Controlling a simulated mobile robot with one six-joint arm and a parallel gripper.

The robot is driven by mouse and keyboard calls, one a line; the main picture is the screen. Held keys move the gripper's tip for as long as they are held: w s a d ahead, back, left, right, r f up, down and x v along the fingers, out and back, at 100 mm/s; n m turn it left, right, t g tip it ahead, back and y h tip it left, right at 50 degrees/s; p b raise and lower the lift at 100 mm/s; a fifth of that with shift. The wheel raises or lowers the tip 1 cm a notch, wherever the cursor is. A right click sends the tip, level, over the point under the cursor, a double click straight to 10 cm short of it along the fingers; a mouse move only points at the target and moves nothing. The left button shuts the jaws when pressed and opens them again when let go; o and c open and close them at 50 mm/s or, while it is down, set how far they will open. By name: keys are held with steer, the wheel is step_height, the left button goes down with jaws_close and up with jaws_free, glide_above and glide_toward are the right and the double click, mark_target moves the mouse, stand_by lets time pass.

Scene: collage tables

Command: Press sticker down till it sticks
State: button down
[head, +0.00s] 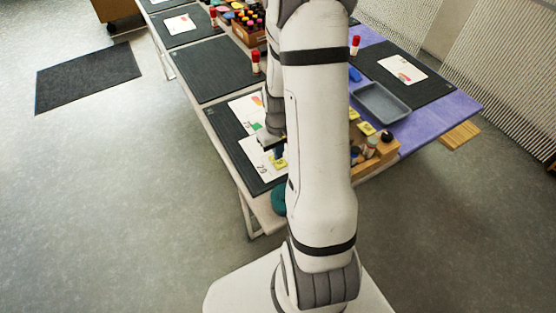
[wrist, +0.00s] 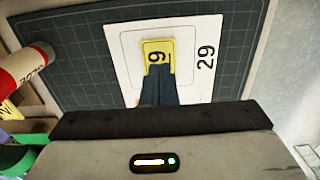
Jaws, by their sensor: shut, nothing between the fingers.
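A yellow sticker (wrist: 152,47) marked with a dark digit lies inside the outlined box of a white card (wrist: 203,38) printed "29". The card lies on a dark gridded mat (wrist: 90,40). My gripper (wrist: 158,70) is shut, with its fingertips at the sticker's lower part in the wrist view, covering part of it. I cannot tell whether the tips touch it. In the head view the sticker (head: 280,163) and card (head: 262,171) show at the near left table edge, beside my gripper (head: 277,150).
A glue stick (wrist: 25,65) lies or stands left of the mat in the wrist view. In the head view, a grey tray (head: 381,102), a wooden box of bottles (head: 376,152) and more yellow pieces (head: 367,128) are right of my arm. An empty mat (head: 216,68) is farther back.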

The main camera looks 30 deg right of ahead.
steer(key=shift+f+b, duration=0.7)
steer(key=shift+f, duration=0.15)
steer(key=shift+r, duration=0.1)
stand_by(0.6)
steer(key=shift+r+p, duration=2.45)
steer(key=shift+r, duration=1)
steer(key=s+a+r+t, duration=0.1)
steer(key=s+a+r, duration=0.5)
steer(key=r, duration=0.4)
steer(key=s+a+r+t, duration=0.2)
steer(key=s+a+r, duration=0.4)
steer(key=r, duration=0.5)
steer(key=shift+s+r, duration=0.2)
steer(key=shift+r, duration=0.1)
